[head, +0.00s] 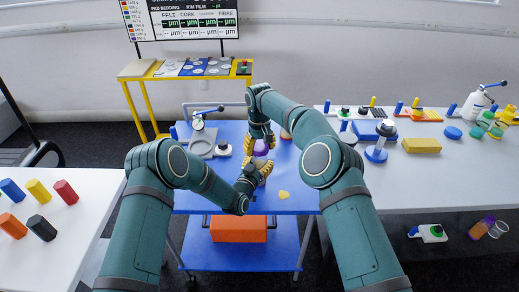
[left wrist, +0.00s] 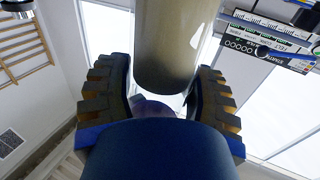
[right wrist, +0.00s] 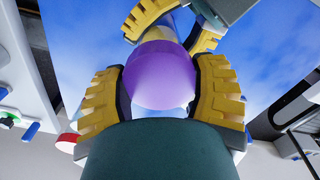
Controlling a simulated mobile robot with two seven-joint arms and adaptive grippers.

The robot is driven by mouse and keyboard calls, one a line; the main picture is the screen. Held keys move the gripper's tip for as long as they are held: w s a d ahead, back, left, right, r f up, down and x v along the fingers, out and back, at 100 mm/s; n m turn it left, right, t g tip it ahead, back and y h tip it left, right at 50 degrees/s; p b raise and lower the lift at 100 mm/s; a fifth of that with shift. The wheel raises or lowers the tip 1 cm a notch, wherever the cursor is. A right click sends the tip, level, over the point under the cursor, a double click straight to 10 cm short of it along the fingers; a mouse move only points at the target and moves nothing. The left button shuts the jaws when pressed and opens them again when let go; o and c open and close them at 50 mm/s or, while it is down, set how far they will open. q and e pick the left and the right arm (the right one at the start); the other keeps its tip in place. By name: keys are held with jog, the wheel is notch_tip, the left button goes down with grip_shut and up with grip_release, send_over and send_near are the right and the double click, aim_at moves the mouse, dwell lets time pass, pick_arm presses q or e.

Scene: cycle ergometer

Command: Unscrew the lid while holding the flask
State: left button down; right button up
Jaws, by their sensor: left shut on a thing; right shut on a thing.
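The flask stands upright over the blue table (head: 300,190), mostly hidden by my two grippers. Its purple lid (head: 262,149) shows in the head view and, large and round, in the right wrist view (right wrist: 160,82). My right gripper (head: 261,143) is shut on the lid from above, with a yellow-ridged finger on each side. My left gripper (head: 257,173) is shut on the flask lower down. In the left wrist view a beige-grey cylinder (left wrist: 172,45), apparently the flask body, lies between its fingers. My left fingers also show behind the lid in the right wrist view.
A dial device (head: 201,143) stands at the blue table's back left, and a yellow piece (head: 283,195) lies at its front right. An orange box (head: 238,229) sits on the lower shelf. Coloured blocks (head: 38,190) lie on the left white table. The right table (head: 450,175) is crowded at its back.

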aim_at(260, 146)
jog(key=shift+r, duration=0.3)
jog(key=shift+r, duration=1.9)
pick_arm(q)
jog(key=shift+c, duration=0.6)
grip_release()
